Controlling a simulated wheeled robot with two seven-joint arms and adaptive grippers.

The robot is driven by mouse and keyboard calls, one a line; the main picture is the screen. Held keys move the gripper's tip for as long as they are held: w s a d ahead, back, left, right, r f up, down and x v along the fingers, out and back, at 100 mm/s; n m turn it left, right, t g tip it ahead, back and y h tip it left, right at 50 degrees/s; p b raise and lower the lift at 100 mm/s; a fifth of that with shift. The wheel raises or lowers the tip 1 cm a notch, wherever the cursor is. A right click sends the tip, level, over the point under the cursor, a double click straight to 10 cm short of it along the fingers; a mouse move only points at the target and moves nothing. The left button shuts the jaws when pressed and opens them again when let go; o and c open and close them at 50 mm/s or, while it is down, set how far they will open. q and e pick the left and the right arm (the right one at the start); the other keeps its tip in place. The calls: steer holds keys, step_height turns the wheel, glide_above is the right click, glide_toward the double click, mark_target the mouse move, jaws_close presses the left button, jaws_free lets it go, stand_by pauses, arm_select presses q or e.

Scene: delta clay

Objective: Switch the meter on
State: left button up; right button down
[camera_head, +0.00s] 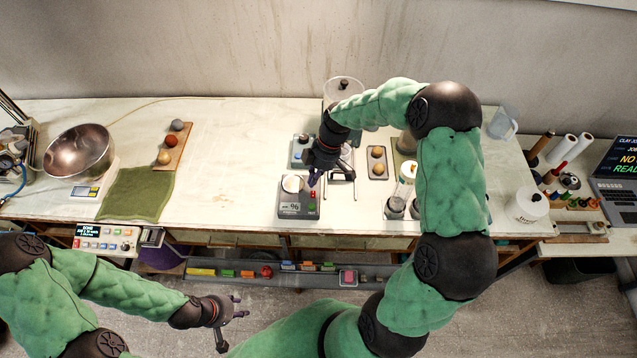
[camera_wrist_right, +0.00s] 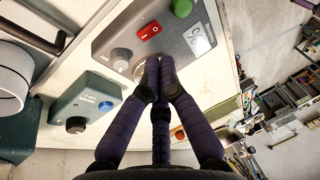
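The meter is a grey box (camera_head: 299,205) with a small display near the front of the bench, a white round cup on top and red and green controls at its right. In the right wrist view its grey face (camera_wrist_right: 180,42) shows a red switch (camera_wrist_right: 150,32), a green button (camera_wrist_right: 182,8), a grey knob and a display. My right gripper (camera_head: 314,180) is just above the meter's back right; its dark fingers (camera_wrist_right: 158,75) are together and empty, and I cannot tell if they touch the meter. My left gripper (camera_head: 241,306) is open and empty, in front of the bench.
A second box (camera_wrist_right: 85,108) with a blue button and dark knob stands behind the meter. A green cloth (camera_head: 138,194) and metal bowl (camera_head: 79,150) are left, with clear bench between.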

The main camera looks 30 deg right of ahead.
steer(key=w+v, duration=0.1)
steer(key=v, duration=0.8)
steer(key=shift+d+r, duration=0.25)
steer(key=shift+d, duration=0.3)
